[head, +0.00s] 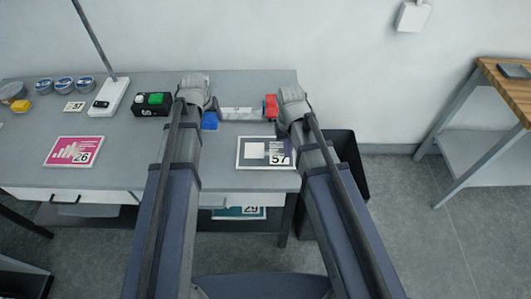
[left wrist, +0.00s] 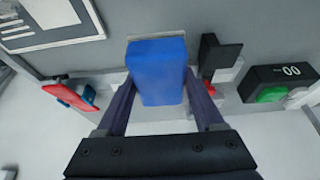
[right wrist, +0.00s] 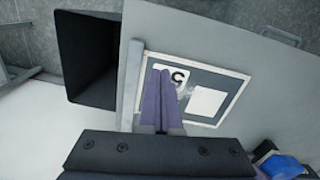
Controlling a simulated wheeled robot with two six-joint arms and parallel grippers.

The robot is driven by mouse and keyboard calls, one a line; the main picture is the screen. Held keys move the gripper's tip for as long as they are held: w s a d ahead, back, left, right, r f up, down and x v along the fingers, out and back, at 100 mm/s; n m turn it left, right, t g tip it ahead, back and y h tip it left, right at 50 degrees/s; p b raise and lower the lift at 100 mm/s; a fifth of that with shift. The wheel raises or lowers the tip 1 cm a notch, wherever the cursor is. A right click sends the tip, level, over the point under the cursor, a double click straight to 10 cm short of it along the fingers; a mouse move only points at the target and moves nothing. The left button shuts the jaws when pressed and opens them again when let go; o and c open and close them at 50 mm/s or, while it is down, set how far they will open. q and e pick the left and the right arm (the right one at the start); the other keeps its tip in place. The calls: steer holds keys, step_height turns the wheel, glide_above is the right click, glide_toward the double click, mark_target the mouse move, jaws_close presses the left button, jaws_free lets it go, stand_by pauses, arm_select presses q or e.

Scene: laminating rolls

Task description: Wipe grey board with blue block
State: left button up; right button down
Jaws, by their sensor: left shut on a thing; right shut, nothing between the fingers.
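The grey board (head: 252,162), with a pale frame, a white square and the number 57, lies flat near the table's front right. It also shows in the right wrist view (right wrist: 225,79) and at the top left of the left wrist view (left wrist: 33,39). My left gripper (left wrist: 157,88) is shut on the blue block (left wrist: 158,72). The block (head: 209,121) is left of and behind the board, apart from it; whether it touches the table I cannot tell. My right gripper (right wrist: 162,72) is shut and empty above the board, hiding part of it.
A black box with a green button (head: 154,99) and a lamp base (head: 110,97) stand left of my left gripper. A red object (head: 271,105) is at the back right. A pink card (head: 74,151) lies front left. A dark bin (right wrist: 88,55) stands beside the table's right edge.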

arm_select(q)
steer(key=shift+f, duration=0.2)
arm_select(e)
steer(key=shift+m+y, duration=0.3)
steer(key=shift+m, duration=0.5)
steer(key=w, duration=0.2)
steer(key=w+d, duration=0.1)
steer(key=w, duration=0.1)
steer(key=w+d, duration=0.1)
steer(key=w, duration=0.1)
steer(key=shift+w+f, duration=0.2)
steer(key=shift+w, duration=0.15)
arm_select(q)
steer(key=shift+f, duration=0.1)
arm_select(e)
steer(key=shift+f, duration=0.15)
